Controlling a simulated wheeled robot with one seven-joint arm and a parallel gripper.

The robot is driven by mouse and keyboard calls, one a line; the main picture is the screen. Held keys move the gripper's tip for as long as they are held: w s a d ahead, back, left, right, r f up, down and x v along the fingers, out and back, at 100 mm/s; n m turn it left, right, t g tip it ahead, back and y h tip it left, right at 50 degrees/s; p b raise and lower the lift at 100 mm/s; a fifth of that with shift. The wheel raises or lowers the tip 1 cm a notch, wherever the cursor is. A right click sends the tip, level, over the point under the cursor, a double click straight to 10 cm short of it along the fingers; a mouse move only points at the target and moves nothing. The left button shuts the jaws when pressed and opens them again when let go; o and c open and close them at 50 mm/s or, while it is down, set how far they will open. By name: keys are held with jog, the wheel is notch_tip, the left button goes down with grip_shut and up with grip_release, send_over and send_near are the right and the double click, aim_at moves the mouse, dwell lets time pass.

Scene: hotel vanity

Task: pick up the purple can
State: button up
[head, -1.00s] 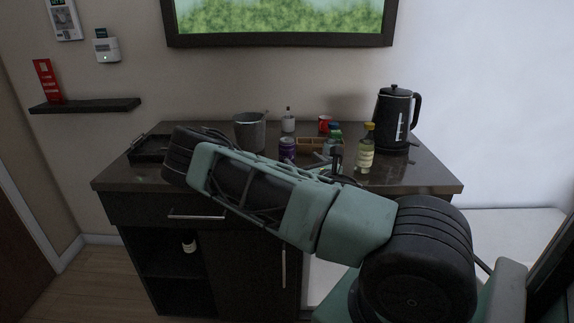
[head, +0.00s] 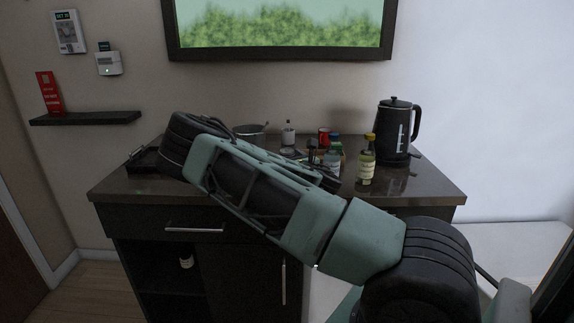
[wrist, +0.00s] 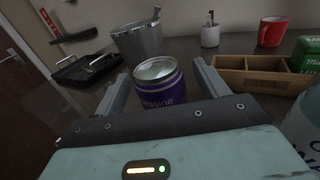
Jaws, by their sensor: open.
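The purple can (wrist: 165,90) stands upright on the dark counter in the wrist view, with its silver top showing. My gripper (wrist: 163,80) is open, with one finger on the left of the can and one on the right. The can is between the fingers, and I cannot tell whether either finger touches it. Its lower part is hidden behind the gripper body. In the head view my arm hides the can.
A grey bucket (wrist: 139,42) and black tray (wrist: 84,70) stand behind left. A wooden box (wrist: 257,77) and red mug (wrist: 272,31) are to the right. A yellow-capped bottle (head: 366,165) and black kettle (head: 394,135) stand at the counter's right.

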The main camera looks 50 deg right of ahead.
jog(key=shift+x, duration=1.05)
jog(key=c, duration=1)
jog(key=shift+c, duration=0.9)
jog(key=shift+r, duration=0.15)
